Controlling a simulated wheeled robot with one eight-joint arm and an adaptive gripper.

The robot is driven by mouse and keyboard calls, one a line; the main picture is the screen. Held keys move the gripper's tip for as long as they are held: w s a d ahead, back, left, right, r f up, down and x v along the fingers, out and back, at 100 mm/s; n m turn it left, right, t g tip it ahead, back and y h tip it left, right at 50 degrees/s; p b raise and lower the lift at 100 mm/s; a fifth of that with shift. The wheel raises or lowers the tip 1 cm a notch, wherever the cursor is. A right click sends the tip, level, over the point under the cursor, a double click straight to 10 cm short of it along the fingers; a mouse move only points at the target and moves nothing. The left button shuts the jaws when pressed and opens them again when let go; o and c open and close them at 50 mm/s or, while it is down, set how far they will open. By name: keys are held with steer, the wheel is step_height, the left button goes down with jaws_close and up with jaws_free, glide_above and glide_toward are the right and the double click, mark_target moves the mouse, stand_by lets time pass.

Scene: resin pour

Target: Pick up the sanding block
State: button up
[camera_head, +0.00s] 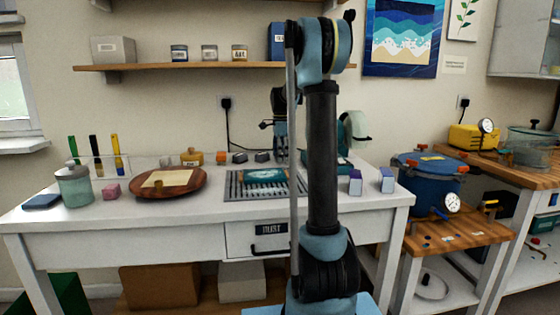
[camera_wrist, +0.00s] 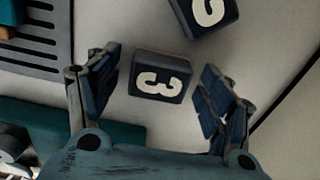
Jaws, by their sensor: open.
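A dark blue-grey block (camera_wrist: 162,76) with a white 3 on its top lies on the white table in the wrist view. It appears to be a sanding block. My gripper (camera_wrist: 160,65) is open, with a finger on either side of this block and gaps between. A similar dark block (camera_wrist: 203,14) with a white mark is partly cut off at the top. In the head view, my gripper (camera_head: 281,140) is low over the back of the table, partly hidden by my arm. A dark block (camera_head: 262,157) stands just left of it.
A slotted grille (camera_head: 232,188) bears a teal piece (camera_head: 265,175). A wooden round tray (camera_head: 190,190) lies left. The wall is close behind.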

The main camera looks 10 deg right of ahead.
steer(key=c, duration=1.2)
steer(key=shift+r, duration=0.15)
steer(key=shift+s+r, duration=0.2)
steer(key=shift+r, duration=0.1)
step_height(320, 180, up, 6)
steer(key=shift+s+r, duration=0.1)
steer(key=shift+r, duration=0.1)
steer(key=s, duration=1.9)
steer(key=shift+s+f, duration=0.1)
steer(key=shift+s, duration=0.1)
